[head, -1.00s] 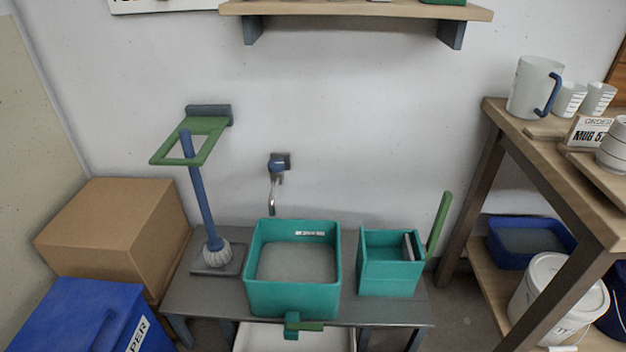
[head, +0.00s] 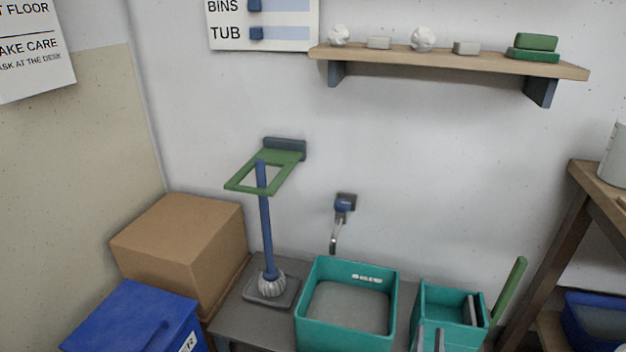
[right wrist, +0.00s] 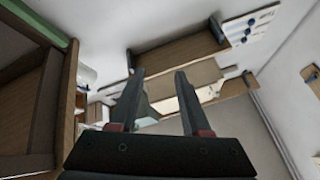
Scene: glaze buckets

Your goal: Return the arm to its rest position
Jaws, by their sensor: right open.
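My right gripper (head: 429,338) shows at the bottom edge of the head view as two grey fingertips, in front of the small teal bin (head: 455,308). In the right wrist view the same gripper (right wrist: 156,80) has its two dark fingers spread apart with nothing between them. The wrist camera looks at a tilted view of wall, shelf and furniture. The rest of my right arm is out of the head view, and my left gripper is not seen.
A large teal tub (head: 346,325) holding grey contents stands on the grey bench (head: 237,318). A cardboard box (head: 180,245) and blue bin (head: 130,320) are left. A wooden table (head: 592,180) is right.

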